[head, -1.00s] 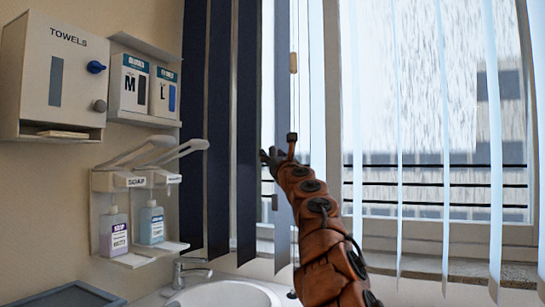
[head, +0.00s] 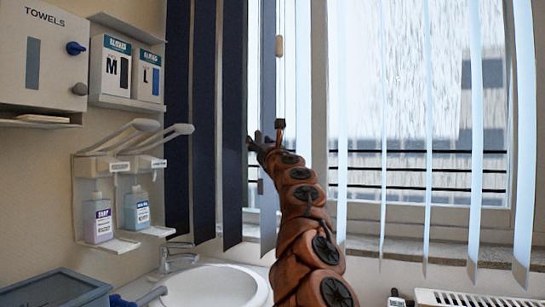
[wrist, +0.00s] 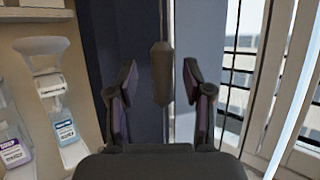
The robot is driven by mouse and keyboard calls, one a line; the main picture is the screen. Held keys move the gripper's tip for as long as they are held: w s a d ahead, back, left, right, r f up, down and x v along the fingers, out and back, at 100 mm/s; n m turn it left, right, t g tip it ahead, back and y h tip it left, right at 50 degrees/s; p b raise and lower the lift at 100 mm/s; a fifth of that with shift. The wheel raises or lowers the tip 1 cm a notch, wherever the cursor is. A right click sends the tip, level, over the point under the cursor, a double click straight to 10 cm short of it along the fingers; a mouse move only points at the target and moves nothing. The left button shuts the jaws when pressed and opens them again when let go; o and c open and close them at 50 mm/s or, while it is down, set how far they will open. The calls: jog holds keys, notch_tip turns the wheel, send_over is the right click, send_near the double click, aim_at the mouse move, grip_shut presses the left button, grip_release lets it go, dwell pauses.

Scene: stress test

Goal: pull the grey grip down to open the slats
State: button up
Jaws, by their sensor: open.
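In the head view a small pale beige-grey grip (head: 279,46) hangs on a thin cord in front of the window, above my gripper (head: 257,140). A smaller grey piece (head: 260,187) hangs lower, beside the dark slats (head: 204,130). In the wrist view a brownish-grey grip (wrist: 161,72) shows upright between the two dark fingers of my gripper (wrist: 159,70), with a gap on each side. I cannot tell how far beyond the fingertips it is. My gripper is open and holds nothing.
A towel dispenser (head: 40,60), glove boxes (head: 131,70) and soap bottles (head: 98,219) are on the left wall. A white sink (head: 215,287) is below. Pale vertical slats (head: 428,130) hang at right before the window. A radiator (head: 470,298) is at lower right.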

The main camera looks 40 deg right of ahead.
jog(key=v, duration=0.2)
jog(key=shift+s+f, duration=0.2)
jog(key=shift+s, duration=0.05)
jog(key=v, duration=0.7)
dwell(0.5)
jog(key=shift+s, duration=0.1)
dwell(0.5)
